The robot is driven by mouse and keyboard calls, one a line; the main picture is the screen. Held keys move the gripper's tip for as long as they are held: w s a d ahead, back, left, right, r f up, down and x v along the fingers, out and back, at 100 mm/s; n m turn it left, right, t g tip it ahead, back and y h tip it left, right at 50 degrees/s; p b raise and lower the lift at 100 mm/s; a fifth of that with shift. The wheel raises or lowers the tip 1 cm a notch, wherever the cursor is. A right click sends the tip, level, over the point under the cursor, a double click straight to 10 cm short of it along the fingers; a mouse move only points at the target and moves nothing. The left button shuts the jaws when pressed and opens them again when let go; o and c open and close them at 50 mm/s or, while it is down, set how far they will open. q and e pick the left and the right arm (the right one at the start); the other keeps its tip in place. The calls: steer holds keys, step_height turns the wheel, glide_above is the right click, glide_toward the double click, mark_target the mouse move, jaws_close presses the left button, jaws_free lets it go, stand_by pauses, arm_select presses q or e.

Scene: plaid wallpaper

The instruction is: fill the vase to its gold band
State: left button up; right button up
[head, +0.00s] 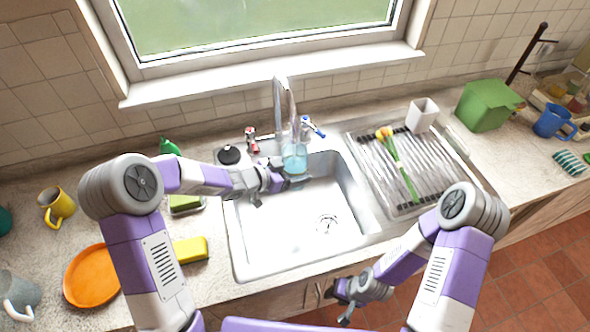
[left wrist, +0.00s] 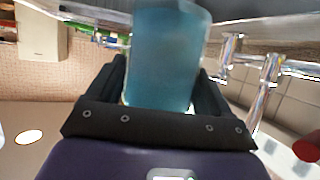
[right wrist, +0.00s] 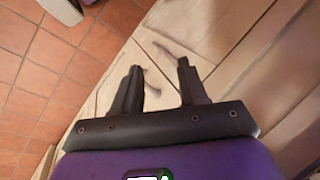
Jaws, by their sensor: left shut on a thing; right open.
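The vase (head: 294,157) is a clear vessel with blue-tinted contents, upright under the tap at the back of the sink. It also shows blue between the fingers in the left wrist view (left wrist: 163,60). My left gripper (head: 282,178) is shut on it. I cannot make out the gold band or the exact water level. The chrome tap (head: 277,100) arches over the vase, with a red-marked handle (head: 251,140) on the left and a blue-marked handle (head: 313,127) on the right. I cannot tell whether water is running. My right gripper (head: 338,305) is open and empty before the cabinet front.
The sink (head: 290,235) is otherwise empty. Yellow flowers (head: 398,165) lie on the ridged drainboard (head: 440,170), beside a white cup (head: 423,114). A yellow sponge (head: 190,249), orange plate (head: 92,275) and yellow mug (head: 57,206) are left; a green box (head: 486,105) stands right.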

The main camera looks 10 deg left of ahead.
arm_select(q)
steer(key=shift+r, duration=0.1)
steer(key=shift+s+d+b, duration=0.35)
steer(key=shift+s+b, duration=0.05)
steer(key=shift+b, duration=0.1)
steer(key=s+d+b, duration=0.4)
steer(key=s+b, duration=0.1)
steer(key=s, duration=0.1)
steer(key=shift+s+d, duration=0.1)
steer(key=shift+s, duration=0.05)
stand_by(0.4)
